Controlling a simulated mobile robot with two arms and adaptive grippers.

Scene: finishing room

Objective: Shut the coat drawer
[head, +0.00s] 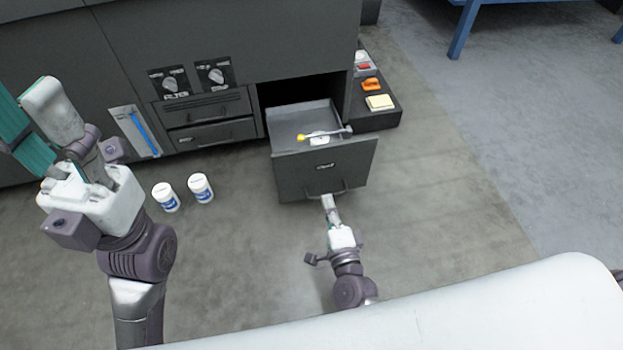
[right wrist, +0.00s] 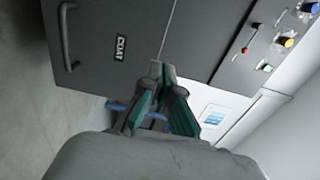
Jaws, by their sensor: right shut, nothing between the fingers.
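The coat drawer (head: 318,172) is a dark grey drawer pulled out of the cabinet in the head view. In the right wrist view its front (right wrist: 95,45) carries a COAT label and a bar handle. A yellow-tipped rod and a small white item lie inside it. My right gripper (head: 328,203) is shut and empty, its tips by the lower edge of the drawer front, near the handle. Whether they touch it I cannot tell. Its fingers also show in the right wrist view (right wrist: 157,72). My left gripper (head: 27,100) is raised at the left, fingers apart, partly out of frame.
Two white bottles, one left (head: 166,197) and one right (head: 200,188), stand on the floor left of the drawer. A dark control box (head: 385,120) with coloured buttons is right of it. The cabinet (head: 230,40) has dials and closed drawers. Floor to the right is clear.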

